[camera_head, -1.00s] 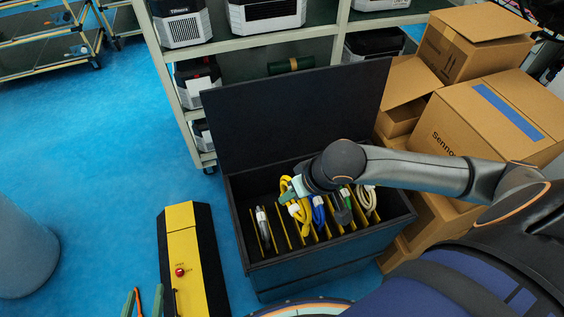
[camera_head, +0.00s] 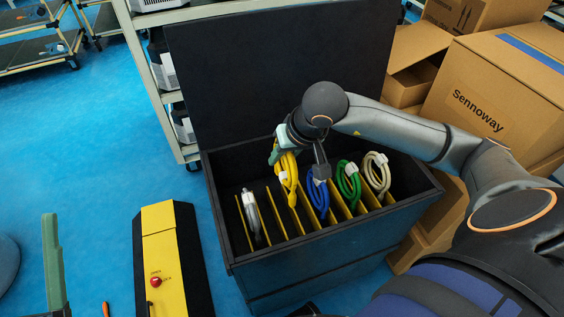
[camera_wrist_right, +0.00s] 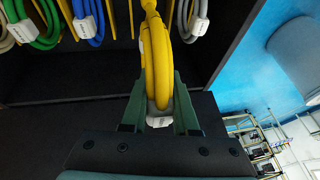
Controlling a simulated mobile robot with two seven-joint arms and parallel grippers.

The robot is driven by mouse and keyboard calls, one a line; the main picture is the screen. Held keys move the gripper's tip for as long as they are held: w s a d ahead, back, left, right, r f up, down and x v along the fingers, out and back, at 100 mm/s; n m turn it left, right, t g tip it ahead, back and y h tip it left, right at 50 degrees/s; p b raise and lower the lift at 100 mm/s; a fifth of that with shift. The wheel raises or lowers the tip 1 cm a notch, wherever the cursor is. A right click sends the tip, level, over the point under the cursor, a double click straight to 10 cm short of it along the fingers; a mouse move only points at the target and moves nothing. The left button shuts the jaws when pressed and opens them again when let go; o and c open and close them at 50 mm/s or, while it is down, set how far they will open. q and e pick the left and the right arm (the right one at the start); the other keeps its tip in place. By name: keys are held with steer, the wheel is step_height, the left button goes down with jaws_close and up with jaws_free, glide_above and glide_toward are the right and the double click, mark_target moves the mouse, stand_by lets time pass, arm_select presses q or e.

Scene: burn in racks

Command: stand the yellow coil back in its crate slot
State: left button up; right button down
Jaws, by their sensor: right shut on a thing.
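The yellow coil (camera_head: 288,172) hangs upright over the black crate (camera_head: 330,240) in the head view, its lower end down by the yellow dividers. Whether that end is inside a slot I cannot tell. My right gripper (camera_head: 283,148) is shut on its upper part. In the right wrist view, the fingers of my right gripper (camera_wrist_right: 159,92) flank the yellow coil (camera_wrist_right: 156,55) and its white band. My left gripper (camera_head: 54,265) shows only as a green finger at the lower left; its opening is unclear.
Grey (camera_head: 252,215), blue (camera_head: 318,195), green (camera_head: 349,183) and beige (camera_head: 376,172) coils stand in other slots. The raised lid (camera_head: 270,80) backs the crate. Cardboard boxes (camera_head: 490,100) crowd its right. A yellow-black unit (camera_head: 165,255) stands left.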

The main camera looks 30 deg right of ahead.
mark_target(282, 174)
steer(key=shift+f+b, duration=0.4)
steer(key=shift+f, duration=0.35)
steer(key=shift+f+b, duration=0.4)
steer(key=shift+f, duration=0.25)
steer(key=shift+f+b, duration=0.85)
steer(key=shift+f, duration=0.65)
arm_select(q)
step_height(282, 174, down, 9)
steer(key=s+d+m+h+b, duration=0.1)
steer(key=s+h+b, duration=0.1)
steer(key=b, duration=0.5)
steer(key=shift+d+r+m+g+h+b, duration=0.15)
steer(key=shift+d+m+g+h+b, duration=0.15)
steer(key=shift+g+h+b, duration=0.1)
arm_select(e)
step_height(282, 174, down, 8)
arm_select(q)
steer(key=shift+r, duration=0.1)
arm_select(e)
steer(key=shift+r, duration=0.1)
arm_select(q)
steer(key=shift+f+b, duration=0.55)
steer(key=shift+f, duration=0.05)
arm_select(e)
steer(key=shift+f, duration=0.4)
